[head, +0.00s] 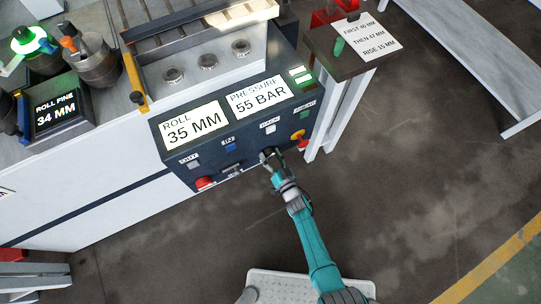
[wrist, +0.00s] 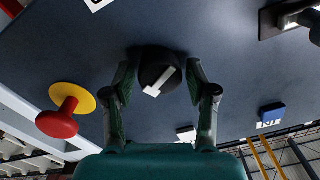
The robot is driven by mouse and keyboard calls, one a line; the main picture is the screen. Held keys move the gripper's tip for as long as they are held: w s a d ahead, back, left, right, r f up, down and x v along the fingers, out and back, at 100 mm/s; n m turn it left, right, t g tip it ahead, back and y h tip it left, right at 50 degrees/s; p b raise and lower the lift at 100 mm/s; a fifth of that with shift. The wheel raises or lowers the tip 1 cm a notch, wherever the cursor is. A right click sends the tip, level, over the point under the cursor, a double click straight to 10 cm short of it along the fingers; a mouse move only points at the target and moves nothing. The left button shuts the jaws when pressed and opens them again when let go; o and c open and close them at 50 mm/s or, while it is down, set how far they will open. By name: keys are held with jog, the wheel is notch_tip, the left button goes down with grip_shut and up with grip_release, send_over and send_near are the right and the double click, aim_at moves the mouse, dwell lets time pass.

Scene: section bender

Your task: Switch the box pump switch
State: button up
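In the wrist view a black rotary knob (wrist: 150,62) with a white pointer sits on the dark panel face. The pointer lies slanted. My gripper (wrist: 163,62) has one finger on each side of the knob, with the fingers apart. A thin gap seems to show at the right finger; whether the left one touches is unclear. In the head view my gripper (head: 268,155) is at the front of the dark control box (head: 255,133) and mostly hides the knob. No label naming the box pump is readable.
A red mushroom button on a yellow disc (wrist: 66,112) is left of the knob in the wrist view. Displays read roll 35 MM (head: 194,125) and pressure 55 BAR (head: 259,96).

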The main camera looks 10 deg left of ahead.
dwell(0.3)
jog(key=v, duration=1.2)
dwell(0.3)
